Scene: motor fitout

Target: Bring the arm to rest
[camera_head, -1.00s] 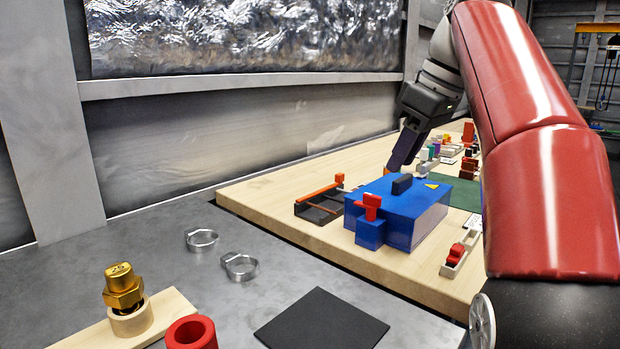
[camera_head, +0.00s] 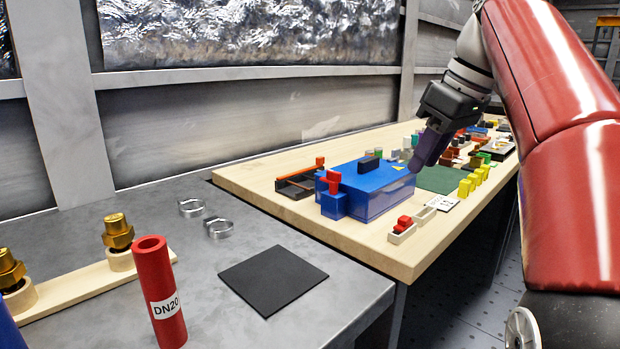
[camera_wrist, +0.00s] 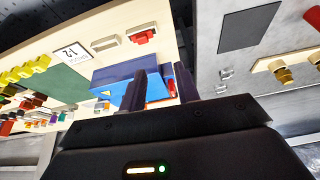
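My gripper (camera_head: 428,152) hangs from the dark wrist above the wooden-topped bench, just right of the blue box (camera_head: 372,190) in the head view. In the wrist view, the two dark fingers of my gripper (camera_wrist: 162,76) stand apart with nothing held between them. The blue box (camera_wrist: 112,78) shows beyond the fingers there. My red arm reaches in from the right side of the head view, bent down at the wrist.
A grey table (camera_head: 130,235) in front holds a red pipe (camera_head: 160,290), brass fittings (camera_head: 118,232), clamp rings (camera_head: 218,227) and a black mat (camera_head: 273,279). Yellow blocks (camera_head: 471,184) and a green mat (camera_head: 438,179) lie right of the box. Floor is clear beyond the bench's right edge.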

